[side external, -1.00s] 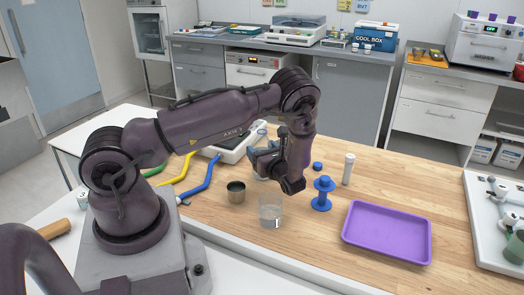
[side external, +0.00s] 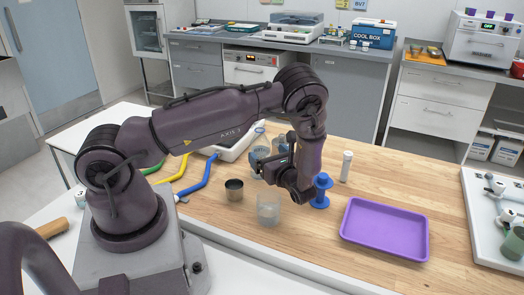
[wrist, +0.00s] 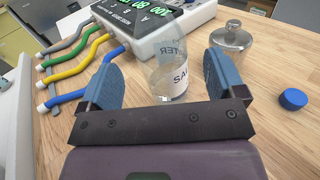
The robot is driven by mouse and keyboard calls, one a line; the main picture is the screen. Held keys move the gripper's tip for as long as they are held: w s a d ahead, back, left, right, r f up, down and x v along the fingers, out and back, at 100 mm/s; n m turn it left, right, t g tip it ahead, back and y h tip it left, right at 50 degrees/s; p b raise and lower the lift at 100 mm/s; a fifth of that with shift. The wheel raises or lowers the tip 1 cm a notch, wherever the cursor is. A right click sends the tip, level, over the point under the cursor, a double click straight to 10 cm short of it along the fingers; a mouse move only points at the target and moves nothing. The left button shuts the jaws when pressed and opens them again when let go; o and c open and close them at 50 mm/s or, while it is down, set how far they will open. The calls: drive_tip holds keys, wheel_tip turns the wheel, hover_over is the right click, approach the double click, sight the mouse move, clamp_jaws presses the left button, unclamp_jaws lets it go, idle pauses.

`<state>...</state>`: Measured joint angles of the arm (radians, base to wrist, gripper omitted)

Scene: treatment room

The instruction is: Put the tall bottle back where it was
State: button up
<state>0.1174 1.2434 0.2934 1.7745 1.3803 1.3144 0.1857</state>
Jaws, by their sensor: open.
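A clear bottle with a white label reading in part "SAL" (wrist: 178,84) stands upright on the wooden table in the wrist view. Its neck and shoulder (side external: 260,134) show in the side view behind my gripper, which hides part of it. My gripper (wrist: 165,82) is open, with one blue-padded finger on each side of the bottle's view. I cannot tell whether the pads are level with the bottle or short of it. In the side view my gripper (side external: 268,168) is low over the table, tilted and pointing left toward the bottle.
A lidded glass jar (wrist: 231,38) and a blue cap (wrist: 293,99) are right of the bottle. A monitor (wrist: 140,22) with coloured cables stands behind it.

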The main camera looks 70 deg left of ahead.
sight(261, 128)
wheel_tip(261, 128, up, 7)
drive_tip(key=shift+s+a+f, duration=0.1)
drive_tip(key=shift+a+f, duration=0.05)
drive_tip(key=shift+f, duration=0.05)
drive_tip(key=s+d+r+n+t+h, duration=0.4)
drive_tip(key=s+d+r+n+h, duration=0.3)
drive_tip(key=d+r+n+h, duration=0.1)
drive_tip(key=s+d+r+n+t+h, duration=0.3)
drive_tip(key=s+d+r+n+h, duration=0.4)
drive_tip(key=d+r, duration=0.5)
drive_tip(key=d+n+h, duration=0.1)
drive_tip(key=d+h, duration=0.1)
drive_tip(key=shift+d+r+n+t+h, duration=0.3)
drive_tip(key=shift+r+t+h, duration=0.05)
drive_tip(key=shift+t+h, duration=0.05)
